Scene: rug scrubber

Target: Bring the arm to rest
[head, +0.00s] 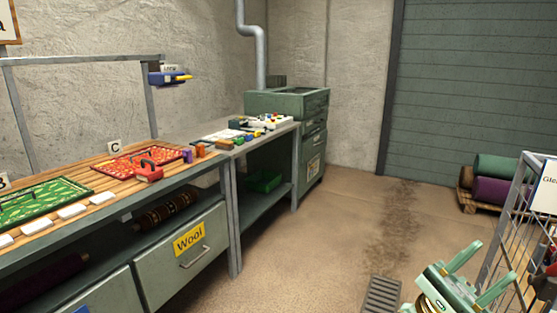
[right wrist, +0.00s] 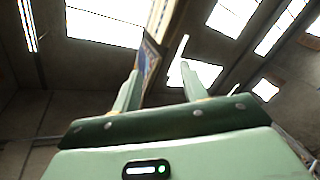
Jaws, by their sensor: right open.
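My right gripper (head: 479,271) shows at the lower right of the head view. Its two pale green fingers are spread apart with nothing between them. It is held up over the floor, beside the wire cage at the right edge. In the right wrist view the same gripper (right wrist: 160,88) points up at the ceiling lights, its fingers apart and empty. My left gripper is in neither view.
A wire cage (head: 513,225) stands close at the right. Rolled rugs (head: 497,190) lie behind it. The middle floor is clear, with a drain grate (head: 381,296).

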